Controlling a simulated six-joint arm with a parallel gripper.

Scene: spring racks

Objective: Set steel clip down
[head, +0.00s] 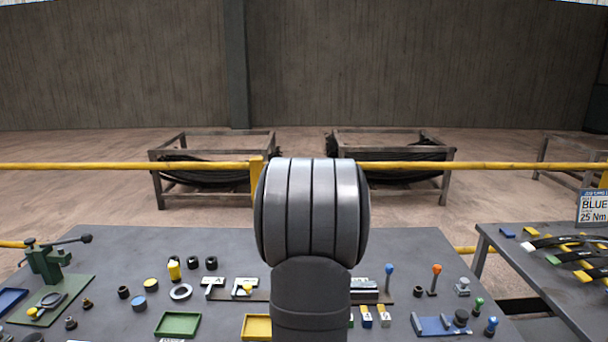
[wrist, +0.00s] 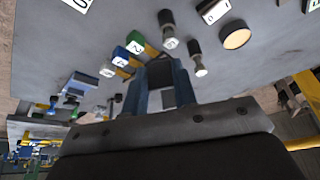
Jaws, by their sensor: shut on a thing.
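My gripper (wrist: 161,76) shows in the wrist view, its two blue fingers shut on a small grey piece, which I take to be the steel clip (wrist: 167,97). The fingers hide much of it, and its full shape cannot be made out. The grey bench top (wrist: 85,30) spreads beyond the fingertips; whether the held piece touches it I cannot tell. In the head view my own arm covers the middle, so neither gripper nor clip shows there.
Labelled blocks, such as a green one (wrist: 135,40), and a dark post with a white end (wrist: 198,58) stand near the fingers. In the head view, a green tray (head: 178,325) and a yellow tray (head: 257,328) lie at the front.

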